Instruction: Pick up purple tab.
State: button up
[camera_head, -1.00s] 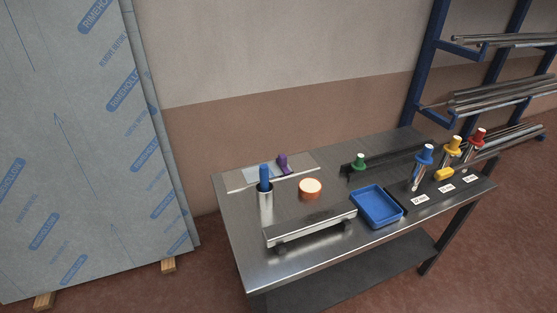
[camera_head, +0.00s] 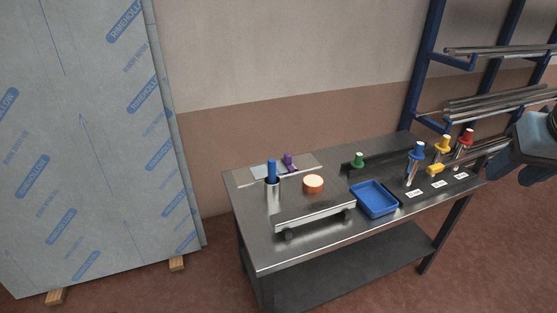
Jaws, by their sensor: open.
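The purple tab (camera_head: 289,160) is a small upright piece. It stands on a pale flat plate (camera_head: 266,171) at the back left of the metal table (camera_head: 262,240). It is just behind and right of a blue-handled tool (camera_head: 272,172) in a metal cup (camera_head: 272,191). A dark blue-grey part of my arm enters at the right edge, far from the tab and beyond the table's right end. I cannot make out my gripper's jaws in this view.
An orange-topped round tub (camera_head: 313,184), a raised metal plate (camera_head: 318,212) and a blue tray (camera_head: 374,199) stand in front. Green (camera_head: 359,160), blue (camera_head: 418,149), yellow (camera_head: 442,143) and red (camera_head: 466,137) handled tools stand right. A bar rack (camera_head: 425,80) is behind; a film-wrapped panel (camera_head: 90,150) is left.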

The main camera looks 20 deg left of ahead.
aim_at(287, 160)
jog(key=u, duration=0.05)
jog(key=i, duration=0.95)
jog(key=z, duration=0.1)
